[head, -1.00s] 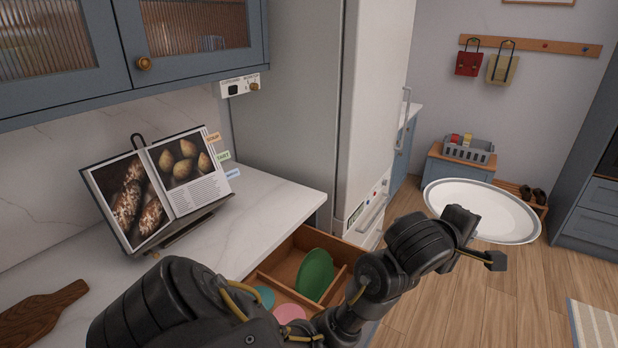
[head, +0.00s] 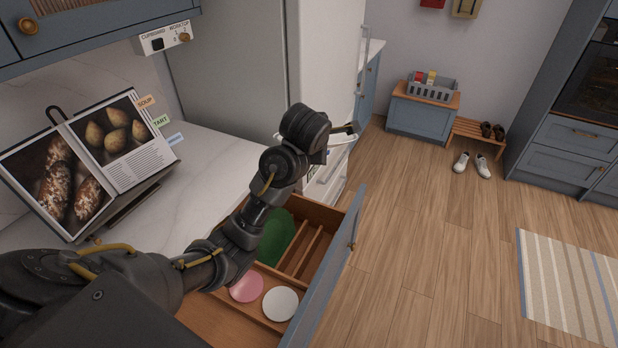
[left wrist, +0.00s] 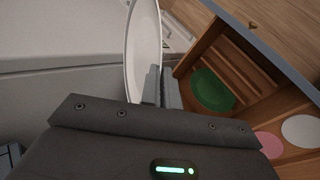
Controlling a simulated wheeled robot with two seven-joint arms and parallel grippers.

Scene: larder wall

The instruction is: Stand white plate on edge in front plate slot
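The white plate (left wrist: 146,40) is on edge between the fingers of my left gripper (left wrist: 161,86) in the left wrist view. In the head view my left gripper (head: 345,130) is above the far end of the open drawer (head: 335,255), beside the white fridge. My arm hides most of the plate there; only a pale sliver (head: 343,139) shows. A green plate (head: 277,238) leans in the drawer, and also shows in the wrist view (left wrist: 211,90). Wooden dividers (head: 303,250) form narrow slots right of it, with nothing seen in them. My right gripper is out of view.
A pink disc (head: 246,288) and a white disc (head: 281,303) lie in the drawer's near compartments. The fridge (head: 255,70) stands close behind my gripper. The counter (head: 205,165) with a cookbook (head: 95,165) is left.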

